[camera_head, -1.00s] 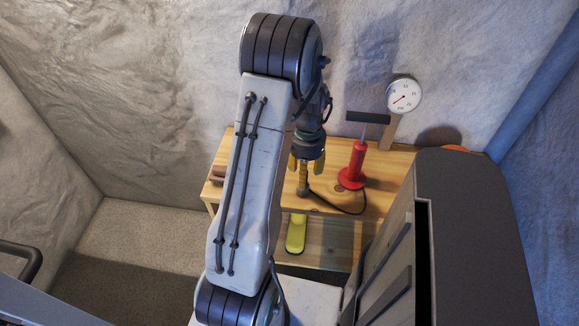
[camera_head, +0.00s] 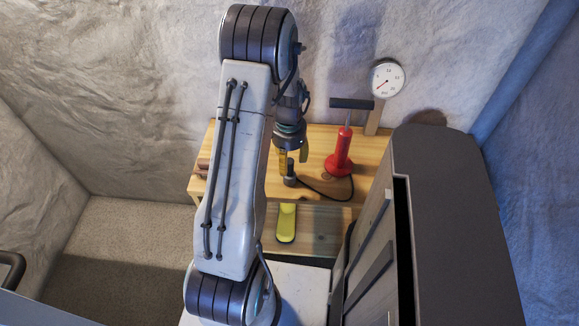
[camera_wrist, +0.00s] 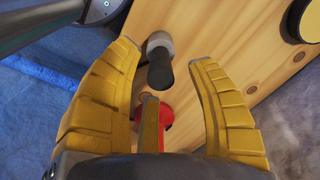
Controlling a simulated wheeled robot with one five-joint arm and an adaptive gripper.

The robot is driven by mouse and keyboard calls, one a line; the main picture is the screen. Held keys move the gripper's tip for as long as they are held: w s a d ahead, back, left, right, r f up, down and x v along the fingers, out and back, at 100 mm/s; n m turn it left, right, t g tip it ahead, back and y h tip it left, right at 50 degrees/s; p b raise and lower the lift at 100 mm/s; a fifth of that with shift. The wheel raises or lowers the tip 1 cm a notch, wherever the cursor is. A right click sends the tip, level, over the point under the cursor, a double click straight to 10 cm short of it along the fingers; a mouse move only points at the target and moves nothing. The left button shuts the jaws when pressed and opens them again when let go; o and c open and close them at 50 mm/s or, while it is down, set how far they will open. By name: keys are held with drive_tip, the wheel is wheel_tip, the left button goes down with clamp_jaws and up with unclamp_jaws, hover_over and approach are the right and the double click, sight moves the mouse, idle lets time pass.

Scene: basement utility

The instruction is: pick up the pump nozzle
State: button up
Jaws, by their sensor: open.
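The pump nozzle (camera_head: 290,175) is a small dark upright cylinder on the wooden bench, joined by a black hose to a red hand pump (camera_head: 341,157). My gripper (camera_head: 292,158) hangs just above and around the nozzle's top, with its yellow fingers pointing down. In the wrist view, the nozzle (camera_wrist: 160,72) shows as a dark cylinder with a paler grey part, in the gap between the spread fingers of my gripper (camera_wrist: 164,56). The fingers are open, and no grip on the nozzle shows. My arm hides part of the bench.
The wooden bench (camera_head: 375,150) stands against a rough wall. A round gauge (camera_head: 387,78) stands behind the pump. A yellow object (camera_head: 286,222) lies on a lower board in front. A large grey cabinet (camera_head: 450,220) stands close on the right. Bare floor (camera_head: 110,245) lies at left.

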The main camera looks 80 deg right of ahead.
sight(290, 169)
drive_tip(key=shift+s+d+f, duration=0.1)
drive_tip(key=shift+f, duration=2.1)
clamp_jaws()
